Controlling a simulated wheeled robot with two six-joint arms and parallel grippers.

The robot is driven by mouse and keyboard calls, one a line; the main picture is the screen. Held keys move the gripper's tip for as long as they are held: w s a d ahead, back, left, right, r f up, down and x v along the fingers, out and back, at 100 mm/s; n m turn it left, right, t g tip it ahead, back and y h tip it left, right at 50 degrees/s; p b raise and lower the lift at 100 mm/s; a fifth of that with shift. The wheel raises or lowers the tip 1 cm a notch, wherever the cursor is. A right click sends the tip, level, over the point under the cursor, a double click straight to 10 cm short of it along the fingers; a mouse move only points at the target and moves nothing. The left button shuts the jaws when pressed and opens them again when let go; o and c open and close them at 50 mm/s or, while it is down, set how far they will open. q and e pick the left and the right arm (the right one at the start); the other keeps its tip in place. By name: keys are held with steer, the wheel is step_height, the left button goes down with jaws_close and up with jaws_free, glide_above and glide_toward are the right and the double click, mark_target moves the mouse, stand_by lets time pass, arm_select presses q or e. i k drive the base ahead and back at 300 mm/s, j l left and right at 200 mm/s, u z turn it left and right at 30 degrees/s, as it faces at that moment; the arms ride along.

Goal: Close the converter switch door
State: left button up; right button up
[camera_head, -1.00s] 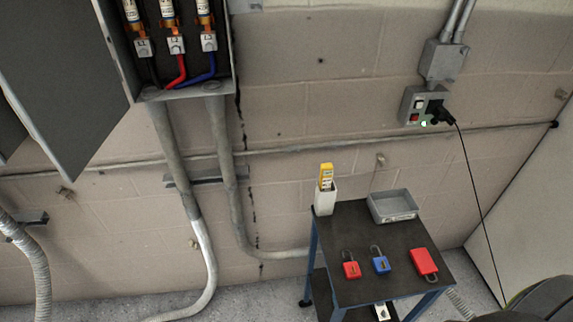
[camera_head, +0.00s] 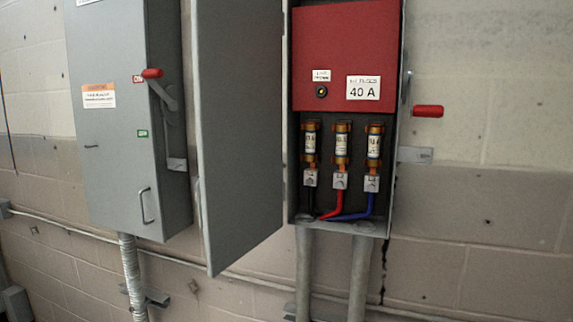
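The converter switch door (camera_head: 240,130) is a grey metal panel standing wide open. It swings out to the left of its box (camera_head: 393,120) and toward me. Inside the open box are a red panel (camera_head: 345,55) with a "40 A" label and three fuses (camera_head: 342,148) above black, red and blue wires. A red-gripped handle (camera_head: 428,111) is on the box's right side. Neither of my grippers shows in the head view.
A second grey cabinet (camera_head: 112,125), closed, with its own red-gripped lever (camera_head: 152,73), hangs on the wall to the left of the open door. Conduits (camera_head: 304,275) run down below the box. The wall to the right is bare.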

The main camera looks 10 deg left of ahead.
mark_target(238, 45)
steer(key=i+j+z, duration=0.1)
steer(key=z, duration=0.35)
steer(key=j+z, duration=0.3)
steer(key=z, duration=0.15)
steer(key=i+j+z, duration=0.25)
steer(key=j, duration=0.9)
steer(key=k+j+z, duration=0.1)
steer(key=j+z, duration=0.15)
steer(key=j, duration=0.9)
steer(key=k+l, duration=0.1)
